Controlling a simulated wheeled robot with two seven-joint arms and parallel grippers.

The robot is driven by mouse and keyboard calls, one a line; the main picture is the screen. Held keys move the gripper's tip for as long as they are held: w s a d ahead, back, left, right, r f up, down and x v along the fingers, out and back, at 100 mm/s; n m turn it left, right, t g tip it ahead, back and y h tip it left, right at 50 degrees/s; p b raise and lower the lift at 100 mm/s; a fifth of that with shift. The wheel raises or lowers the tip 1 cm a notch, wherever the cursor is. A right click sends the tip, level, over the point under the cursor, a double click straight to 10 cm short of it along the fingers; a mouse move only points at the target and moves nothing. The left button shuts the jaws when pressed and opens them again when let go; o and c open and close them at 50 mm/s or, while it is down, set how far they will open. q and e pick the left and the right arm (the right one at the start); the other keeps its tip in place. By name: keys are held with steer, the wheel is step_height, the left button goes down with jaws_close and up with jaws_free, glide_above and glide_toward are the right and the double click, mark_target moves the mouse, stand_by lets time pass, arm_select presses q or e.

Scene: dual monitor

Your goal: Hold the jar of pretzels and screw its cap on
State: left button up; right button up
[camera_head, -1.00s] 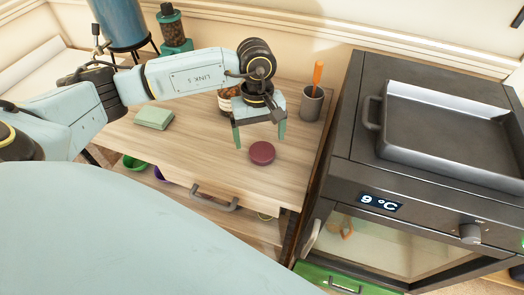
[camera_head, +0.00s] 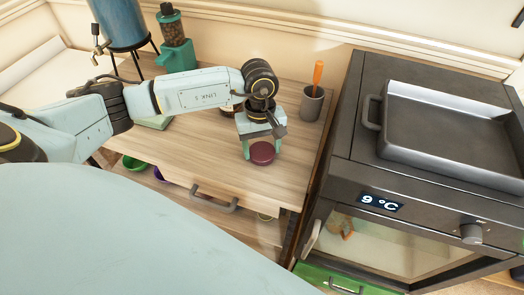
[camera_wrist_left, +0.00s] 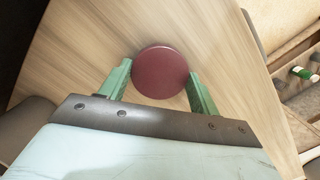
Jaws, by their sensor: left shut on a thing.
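The dark red round cap (camera_head: 262,153) lies on the wooden counter near its front edge. My left gripper (camera_head: 262,151) is down at the counter with its green fingers on either side of the cap, shut on it. The left wrist view also shows the cap (camera_wrist_left: 160,72) between the two fingers (camera_wrist_left: 160,85). The jar (camera_head: 229,108) stands behind my left gripper, mostly hidden by my arm; only a small part of it shows. My right gripper is in neither view.
The wooden counter (camera_head: 210,150) is clear left of the cap. A grey cup (camera_head: 311,104) with an orange-handled tool stands behind right. A dark oven (camera_head: 400,180) with a tray on top is at right.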

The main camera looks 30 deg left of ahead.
mark_target(262, 150)
arm_select(q)
steer(key=shift+r, duration=0.1)
steer(key=shift+c, duration=0.2)
step_height(262, 150, up, 10)
steer(key=shift+p, duration=0.45)
steer(key=w+d+r+m+y, duration=0.1)
steer(key=d+r+m, duration=0.2)
steer(key=m, duration=0.6)
steer(key=shift+w+d+r, duration=0.15)
steer(key=shift+d+r, duration=0.15)
steer(key=shift+d, duration=0.75)
